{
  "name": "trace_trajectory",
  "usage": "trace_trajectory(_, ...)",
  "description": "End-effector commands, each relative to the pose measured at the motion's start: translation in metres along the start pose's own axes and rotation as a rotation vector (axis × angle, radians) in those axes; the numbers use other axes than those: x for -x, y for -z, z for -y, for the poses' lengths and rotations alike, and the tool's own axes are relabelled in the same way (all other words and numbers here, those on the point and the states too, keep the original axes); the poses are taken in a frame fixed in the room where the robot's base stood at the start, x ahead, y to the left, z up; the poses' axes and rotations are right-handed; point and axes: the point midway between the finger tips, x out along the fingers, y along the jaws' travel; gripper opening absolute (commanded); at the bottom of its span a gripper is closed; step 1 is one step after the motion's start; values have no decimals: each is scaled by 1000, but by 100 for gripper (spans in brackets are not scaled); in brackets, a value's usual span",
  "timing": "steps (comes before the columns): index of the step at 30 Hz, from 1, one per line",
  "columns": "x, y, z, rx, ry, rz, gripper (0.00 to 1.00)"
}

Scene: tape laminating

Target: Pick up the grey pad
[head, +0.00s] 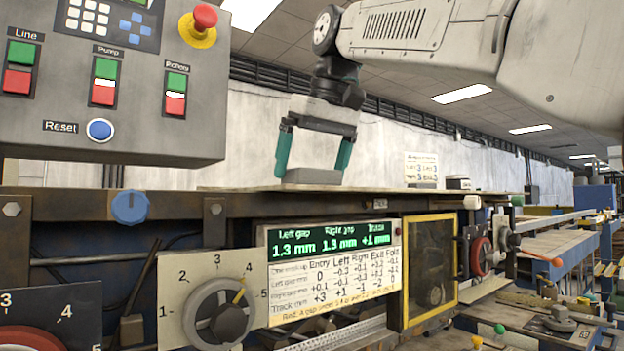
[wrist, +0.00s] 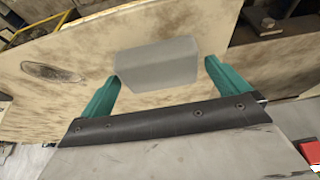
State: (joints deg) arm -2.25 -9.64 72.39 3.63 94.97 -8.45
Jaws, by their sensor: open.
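The grey pad (head: 313,176) is a small block lying on a worn, light-coloured board (head: 240,188) on top of the machine. It also shows in the wrist view (wrist: 158,64), just beyond and between the fingertips. My gripper (head: 314,168) points down over the pad, with its two green fingers apart and one on each side of it. In the wrist view my gripper (wrist: 160,80) is open, with a gap between each finger and the pad. The pad's underside is hidden.
A control panel (head: 110,80) with a red stop knob (head: 205,16) stands at the left. Below the board are a green display (head: 332,238), a dial (head: 220,312) and a yellow-framed window (head: 430,268). A small sign (head: 421,170) and dark boxes stand to the right.

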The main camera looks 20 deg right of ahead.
Motion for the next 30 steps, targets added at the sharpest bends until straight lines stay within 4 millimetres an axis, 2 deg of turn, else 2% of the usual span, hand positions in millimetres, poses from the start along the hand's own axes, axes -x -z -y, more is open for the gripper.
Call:
trace_trajectory(5, 0, 0, -2, -2, -1, 0, 100)
trace_trajectory(9, 0, 0, -1, -2, -1, 1, 61)
trace_trajectory(12, 0, 0, -1, -2, -1, 0, 55)
trace_trajectory(23, 4, 2, -1, -1, 0, 1, 55)
trace_trajectory(30, 24, 11, -1, -1, -1, -1, 55)
